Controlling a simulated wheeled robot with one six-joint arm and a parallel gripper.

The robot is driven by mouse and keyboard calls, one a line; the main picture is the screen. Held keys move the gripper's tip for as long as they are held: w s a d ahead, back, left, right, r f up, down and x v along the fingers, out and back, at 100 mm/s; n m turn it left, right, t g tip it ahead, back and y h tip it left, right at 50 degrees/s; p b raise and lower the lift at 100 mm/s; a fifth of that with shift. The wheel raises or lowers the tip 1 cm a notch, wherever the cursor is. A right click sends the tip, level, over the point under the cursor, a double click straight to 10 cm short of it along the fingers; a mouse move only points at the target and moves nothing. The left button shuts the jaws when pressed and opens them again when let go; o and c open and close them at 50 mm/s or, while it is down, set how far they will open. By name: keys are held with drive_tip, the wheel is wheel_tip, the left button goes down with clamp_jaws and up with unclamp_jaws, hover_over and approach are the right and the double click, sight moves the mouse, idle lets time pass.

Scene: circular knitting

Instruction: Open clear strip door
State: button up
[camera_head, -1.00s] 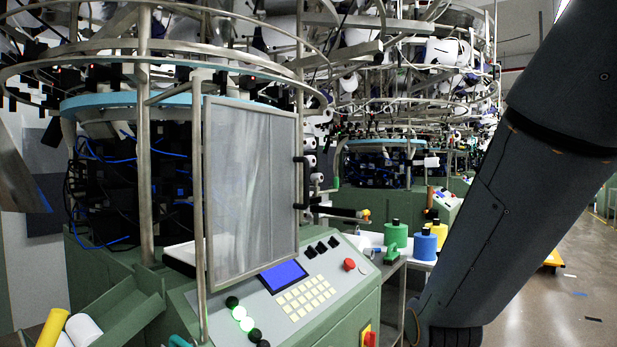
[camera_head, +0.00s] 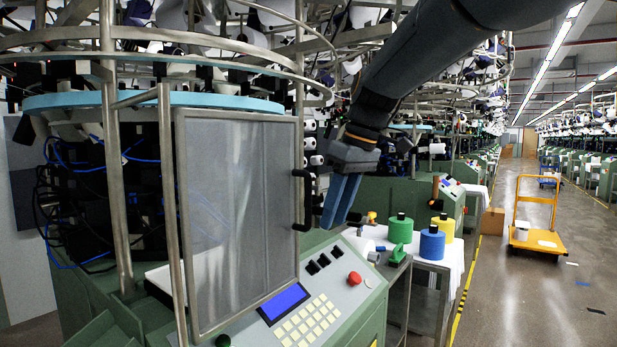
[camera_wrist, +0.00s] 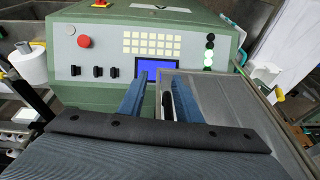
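The clear strip door (camera_head: 235,215) is an upright, see-through grey panel in a metal frame, on the front of the green knitting machine. A black bar handle (camera_head: 303,200) is on its right edge. I see no grip on the handle.
A control panel (camera_head: 312,300) with a blue screen, keys and a red button (camera_head: 354,278) sits below the handle. Yarn cones, one blue (camera_head: 432,243), stand on a side table to the right. A yellow cart (camera_head: 537,238) stands in the open aisle.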

drive_tip(key=a+r+n+p, duration=0.1)
drive_tip(key=a+r+n, duration=0.2)
drive_tip(key=r, duration=0.7)
drive_tip(key=y+p, duration=0.1)
drive_tip(key=p, duration=0.1)
hover_over(308, 222)
drive_tip(key=shift+w+f, duration=0.2)
drive_tip(key=shift+f, duration=1.55)
drive_tip(key=shift+w+f, duration=0.2)
drive_tip(key=shift+f, duration=1.5)
clamp_jaws()
